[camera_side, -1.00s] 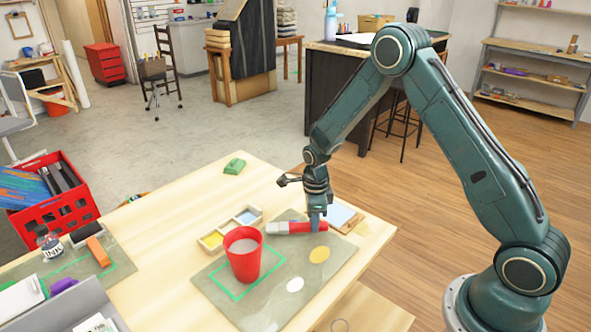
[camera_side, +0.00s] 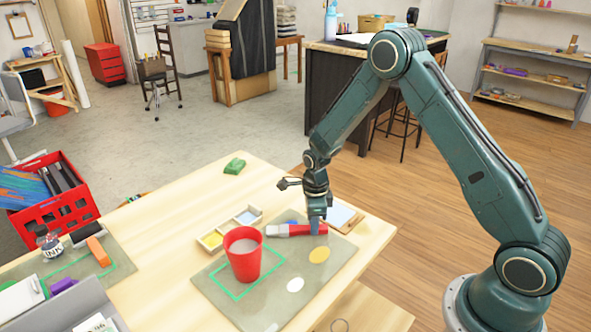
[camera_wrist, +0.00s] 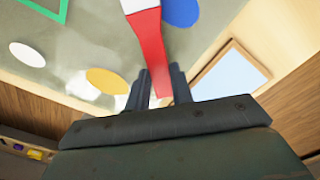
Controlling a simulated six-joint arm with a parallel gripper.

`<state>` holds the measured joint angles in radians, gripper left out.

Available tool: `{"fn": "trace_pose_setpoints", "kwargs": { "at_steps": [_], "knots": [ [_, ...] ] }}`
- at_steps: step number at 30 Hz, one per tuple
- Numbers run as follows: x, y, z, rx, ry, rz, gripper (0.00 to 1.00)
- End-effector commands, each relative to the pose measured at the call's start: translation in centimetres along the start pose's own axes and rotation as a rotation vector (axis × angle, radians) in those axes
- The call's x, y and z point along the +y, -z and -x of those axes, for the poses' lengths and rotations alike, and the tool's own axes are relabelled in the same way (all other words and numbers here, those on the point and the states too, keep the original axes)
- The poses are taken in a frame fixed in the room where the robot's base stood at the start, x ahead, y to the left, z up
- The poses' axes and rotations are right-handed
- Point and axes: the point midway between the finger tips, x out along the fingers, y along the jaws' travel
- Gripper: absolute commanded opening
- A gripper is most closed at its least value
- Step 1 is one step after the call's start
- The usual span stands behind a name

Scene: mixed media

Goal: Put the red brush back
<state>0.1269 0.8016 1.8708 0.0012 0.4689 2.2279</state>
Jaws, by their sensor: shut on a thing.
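The red brush (camera_side: 297,230) has a red handle and a pale and grey head end, and lies level just over or on the grey-green mat (camera_side: 318,276) behind the red cup. My gripper (camera_side: 316,229) points down and is shut on its red handle near the right end. In the wrist view the brush (camera_wrist: 151,50) runs up between the two fingers (camera_wrist: 157,86). A red cup (camera_side: 243,256) stands upright on a green square outline on the mat; its inside looks greyish. Whether the brush touches the mat is unclear.
A tray with yellow and blue paint (camera_side: 211,241) stands behind the cup. A small framed board (camera_side: 343,217) lies right of my gripper. White, yellow and blue spots mark the mat. A green block (camera_side: 235,166) lies at the back. A second mat (camera_side: 120,254) with an orange block is at left.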

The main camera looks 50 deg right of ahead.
Motion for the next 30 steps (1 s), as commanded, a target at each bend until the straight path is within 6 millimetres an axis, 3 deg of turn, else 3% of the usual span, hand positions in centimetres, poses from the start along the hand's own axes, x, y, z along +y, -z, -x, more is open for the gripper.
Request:
{"fn": "trace_pose_setpoints", "kwargs": {
  "at_steps": [4,5,6,8,9,14,18,24,27,30],
  "knots": [
    [0.00,0.00,-0.24,0.000,0.000,0.000,0.00],
    [0.00,-0.01,-0.25,0.000,0.000,0.000,0.21],
    [-0.01,-0.01,-0.24,0.000,0.000,0.000,0.16],
    [0.00,-0.01,-0.23,0.000,0.000,0.000,0.16],
    [0.00,0.00,-0.23,0.000,0.000,0.000,0.29],
    [0.00,0.00,-0.22,0.000,0.000,0.000,0.30],
    [0.00,0.00,-0.22,0.000,0.000,0.000,0.55],
    [0.01,0.00,-0.22,0.000,0.000,0.000,0.55],
    [0.01,0.01,-0.23,0.000,-0.001,0.000,0.38],
    [0.01,0.01,-0.23,0.000,-0.001,0.000,0.37]
  ]
}}
